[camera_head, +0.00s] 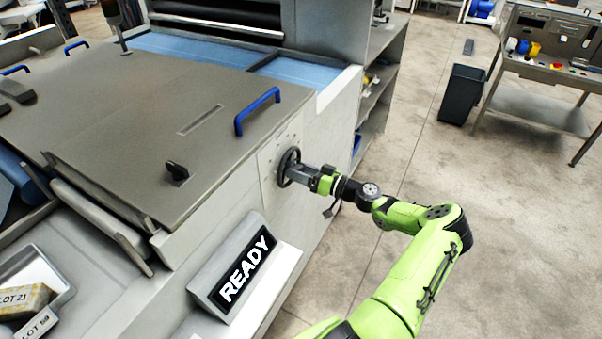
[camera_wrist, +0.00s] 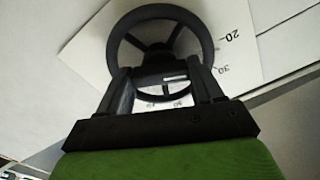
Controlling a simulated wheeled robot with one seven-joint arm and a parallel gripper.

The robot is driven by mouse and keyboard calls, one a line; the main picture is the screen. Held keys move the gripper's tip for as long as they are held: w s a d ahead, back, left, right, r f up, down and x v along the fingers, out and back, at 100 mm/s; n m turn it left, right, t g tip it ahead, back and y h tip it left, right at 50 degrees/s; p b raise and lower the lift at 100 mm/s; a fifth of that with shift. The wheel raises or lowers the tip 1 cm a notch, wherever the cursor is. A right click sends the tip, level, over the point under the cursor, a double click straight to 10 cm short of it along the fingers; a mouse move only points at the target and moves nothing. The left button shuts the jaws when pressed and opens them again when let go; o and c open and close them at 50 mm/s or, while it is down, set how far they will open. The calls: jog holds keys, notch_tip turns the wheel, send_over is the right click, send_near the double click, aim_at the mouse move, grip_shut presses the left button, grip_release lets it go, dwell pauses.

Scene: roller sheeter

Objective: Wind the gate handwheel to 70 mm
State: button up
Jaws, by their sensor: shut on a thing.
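The gate handwheel (camera_head: 287,167) is a black spoked wheel on the side panel of the grey machine. In the wrist view the handwheel (camera_wrist: 160,16) fills the upper middle, in front of a pale scale plate (camera_wrist: 92,48) with the figures 20 and 30 legible at the right. Other marks below the hub are partly covered by my gripper. My gripper (camera_head: 298,172) meets the wheel from the right. In the wrist view my gripper (camera_wrist: 160,75) has its two fingers on either side of the wheel's hub area, shut on it. The pointer is not clear to me.
A READY display (camera_head: 245,268) stands on the ledge below the wheel. A flat cover with a blue handle (camera_head: 257,110) lies above it. Open shelves (camera_head: 372,98) stand behind. A dark bin (camera_head: 460,95) and a workbench (camera_head: 552,72) stand at upper right. The floor between is clear.

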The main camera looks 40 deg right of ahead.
jog(key=m+p, duration=0.3)
jog(key=m, duration=2.5)
jog(key=shift+m, duration=0.3)
dwell(0.3)
jog(key=o, duration=1.1)
jog(key=shift+c, duration=0.2)
jog(key=b+v, duration=0.1)
jog(key=v, duration=1.4)
jog(key=shift+s, duration=0.4)
